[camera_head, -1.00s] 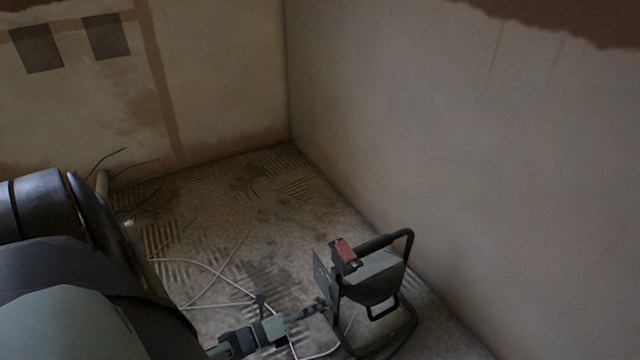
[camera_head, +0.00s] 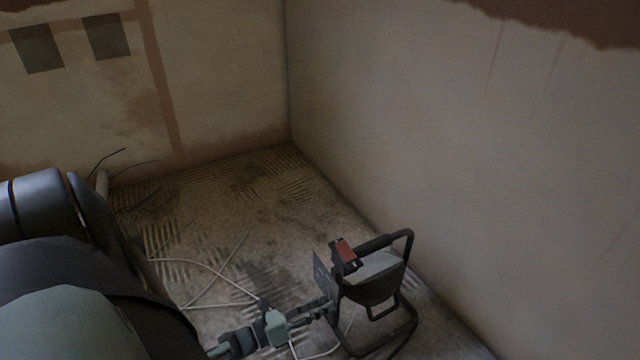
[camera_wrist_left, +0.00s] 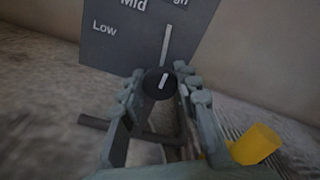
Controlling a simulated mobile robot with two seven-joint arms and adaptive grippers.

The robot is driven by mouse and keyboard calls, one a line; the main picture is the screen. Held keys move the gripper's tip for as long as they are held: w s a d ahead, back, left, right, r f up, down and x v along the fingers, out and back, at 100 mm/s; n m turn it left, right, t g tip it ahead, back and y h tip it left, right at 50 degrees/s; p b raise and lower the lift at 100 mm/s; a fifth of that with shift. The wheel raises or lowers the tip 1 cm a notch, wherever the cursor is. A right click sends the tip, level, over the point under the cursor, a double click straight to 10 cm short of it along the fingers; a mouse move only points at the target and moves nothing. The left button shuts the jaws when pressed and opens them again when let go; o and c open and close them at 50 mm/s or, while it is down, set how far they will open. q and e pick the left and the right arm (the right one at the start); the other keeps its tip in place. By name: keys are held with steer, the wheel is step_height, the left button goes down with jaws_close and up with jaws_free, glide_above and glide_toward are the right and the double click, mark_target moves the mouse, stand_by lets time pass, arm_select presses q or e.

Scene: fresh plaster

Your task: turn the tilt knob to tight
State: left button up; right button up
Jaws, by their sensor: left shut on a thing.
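A portable work light (camera_head: 372,290) with a black tubular frame and handle stands on the floor by the right wall. Its grey panel (camera_wrist_left: 130,38) fills the upper part of the left wrist view, with the words Low and Mid and a cut-off third word ending in "gh". A round black knob (camera_wrist_left: 153,88) with a white pointer line sits in front of the panel; the pointer leans slightly right of upright. No "tight" label is readable. My left gripper (camera_wrist_left: 160,84) is shut on this knob, one finger on each side. In the head view the left gripper (camera_head: 325,308) reaches the light's left side. My right gripper is not in view.
A yellow object (camera_wrist_left: 255,145) shows lower right in the wrist view. The right wall (camera_head: 470,190) stands close behind the light. The floor's back corner is clear.

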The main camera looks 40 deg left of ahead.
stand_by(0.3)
arm_select(q)
steer(key=o, duration=1.2)
steer(key=shift+s, duration=0.1)
steer(key=v, duration=1.2)
